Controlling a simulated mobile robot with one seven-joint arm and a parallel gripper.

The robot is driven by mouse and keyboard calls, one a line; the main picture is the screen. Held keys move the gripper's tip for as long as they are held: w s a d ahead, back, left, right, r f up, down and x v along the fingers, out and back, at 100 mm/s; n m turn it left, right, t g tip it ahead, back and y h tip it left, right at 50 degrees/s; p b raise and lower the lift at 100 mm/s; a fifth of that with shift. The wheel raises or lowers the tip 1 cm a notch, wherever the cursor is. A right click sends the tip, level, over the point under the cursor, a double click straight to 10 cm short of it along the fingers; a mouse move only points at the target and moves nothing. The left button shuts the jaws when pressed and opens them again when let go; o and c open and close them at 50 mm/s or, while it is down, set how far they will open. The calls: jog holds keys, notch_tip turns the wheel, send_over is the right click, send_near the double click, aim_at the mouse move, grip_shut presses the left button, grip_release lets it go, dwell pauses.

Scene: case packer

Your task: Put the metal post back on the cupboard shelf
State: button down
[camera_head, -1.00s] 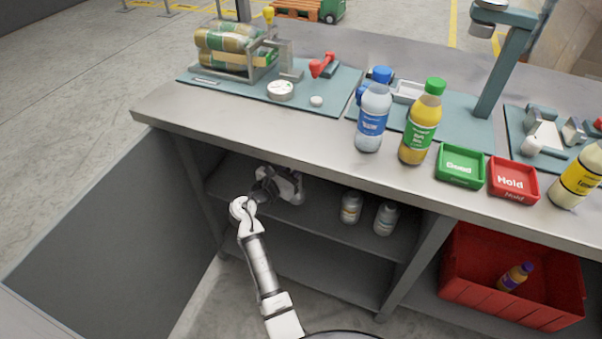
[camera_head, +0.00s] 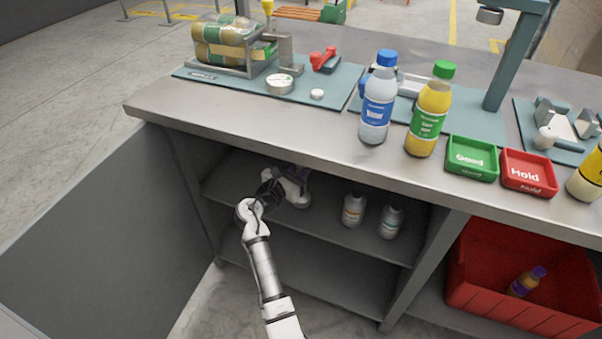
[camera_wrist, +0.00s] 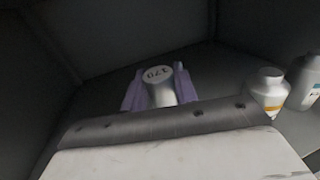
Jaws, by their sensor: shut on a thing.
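The metal post (camera_wrist: 161,88) shows in the wrist view as a short silvery cylinder with a pale round top marked with digits that read upside down. My gripper (camera_wrist: 160,85) is shut on it, with a purple finger on each side. In the head view my gripper (camera_head: 303,172) reaches into the cupboard under the counter, over the upper shelf (camera_head: 325,218). The post is hidden there by my wrist and the counter edge. I cannot tell whether its base touches the shelf.
Two white bottles, one (camera_head: 353,210) and another (camera_head: 391,222), stand on the shelf to the right of my gripper; they also show in the wrist view (camera_wrist: 267,92). The counter top (camera_head: 290,122) overhangs my arm. A red crate (camera_head: 520,310) stands further right.

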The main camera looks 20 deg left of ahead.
jog(key=shift+r, duration=0.1)
jog(key=shift+f, duration=0.2)
jog(key=c, duration=1.1)
grip_release()
jog(key=shift+s+a+r+p, duration=0.1)
jog(key=shift+s+r+p, duration=0.1)
jog(key=shift+s+p, duration=0.2)
jog(key=p+v, duration=0.5)
jog(key=v, duration=0.6)
jog(key=shift+p, duration=0.35)
jog(key=shift+s+f, duration=0.1)
jog(key=shift+s, duration=0.05)
